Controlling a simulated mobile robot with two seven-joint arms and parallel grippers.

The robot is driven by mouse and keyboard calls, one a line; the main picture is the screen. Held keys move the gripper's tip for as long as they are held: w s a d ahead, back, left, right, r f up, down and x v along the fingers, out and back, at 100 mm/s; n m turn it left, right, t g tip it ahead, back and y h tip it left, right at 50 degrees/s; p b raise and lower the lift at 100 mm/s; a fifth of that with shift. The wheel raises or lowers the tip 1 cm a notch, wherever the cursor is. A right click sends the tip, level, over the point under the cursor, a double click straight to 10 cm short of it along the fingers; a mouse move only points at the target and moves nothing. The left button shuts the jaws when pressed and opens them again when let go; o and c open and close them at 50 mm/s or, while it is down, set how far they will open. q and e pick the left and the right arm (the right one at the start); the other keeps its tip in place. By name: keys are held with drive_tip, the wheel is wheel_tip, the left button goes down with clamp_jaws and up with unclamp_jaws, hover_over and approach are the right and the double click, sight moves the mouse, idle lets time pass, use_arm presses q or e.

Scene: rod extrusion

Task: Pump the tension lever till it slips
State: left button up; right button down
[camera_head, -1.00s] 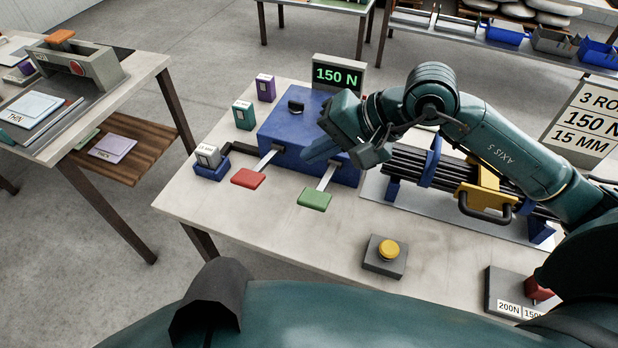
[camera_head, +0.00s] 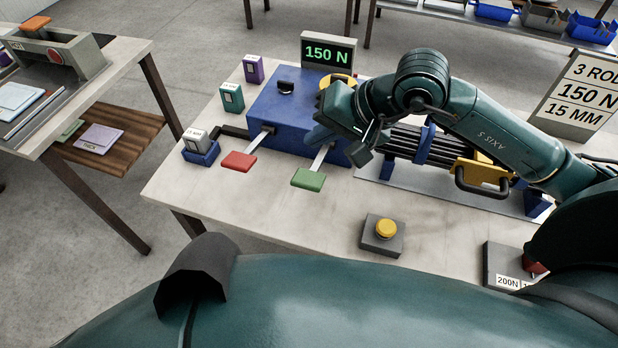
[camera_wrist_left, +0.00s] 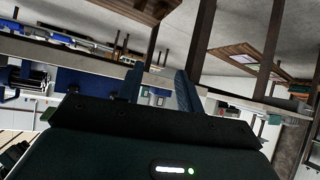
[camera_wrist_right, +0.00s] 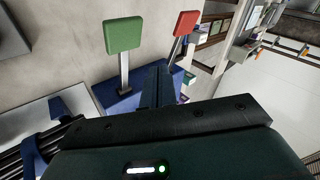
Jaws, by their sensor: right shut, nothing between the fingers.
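A blue machine box (camera_head: 270,105) on the table carries two levers at its front, one with a red paddle (camera_head: 239,162) and one with a green paddle (camera_head: 308,180). The frames do not tell which is the tension lever. Both paddles also show in the right wrist view, green (camera_wrist_right: 122,36) and red (camera_wrist_right: 187,23). My right gripper (camera_head: 318,136) is shut and empty, above the box's front right part, behind the green paddle and apart from it. Its closed fingers (camera_wrist_right: 156,86) show in the right wrist view. My left gripper (camera_wrist_left: 160,84) is open and empty.
A display (camera_head: 328,52) behind the box reads 150 N. A yellow button (camera_head: 385,229) sits at the table front, with a 200N-marked box (camera_head: 508,280) at right. Black rods (camera_head: 440,150) lie right of the machine. A sign (camera_head: 580,90) reads 150 N, 15 MM.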

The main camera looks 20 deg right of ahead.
sight(299, 172)
drive_tip(key=f+b, duration=0.1)
drive_tip(key=f, duration=0.1)
drive_tip(key=s+f+b, duration=0.1)
drive_tip(key=f, duration=0.1)
drive_tip(key=shift+a+b, duration=0.3)
drive_tip(key=shift+s+a+f+b, duration=0.1)
drive_tip(key=shift+f+b, duration=0.15)
drive_tip(key=shift+b, duration=0.15)
use_arm(q)
drive_tip(key=shift+w+d+f+t+h, duration=0.15)
drive_tip(key=shift+w+d+t+h, duration=0.2)
drive_tip(key=shift+d+h, duration=0.25)
drive_tip(key=shift+s+f, duration=0.1)
drive_tip(key=shift+f, duration=0.15)
drive_tip(key=shift+f, duration=0.1)
use_arm(e)
drive_tip(key=shift+f, duration=0.1)
idle(0.4)
drive_tip(key=shift+s+a+f+b, duration=0.15)
drive_tip(key=shift+f+b, duration=0.2)
drive_tip(key=shift+b, duration=0.5)
use_arm(q)
drive_tip(key=shift+f, duration=0.65)
drive_tip(key=shift+d, duration=0.1)
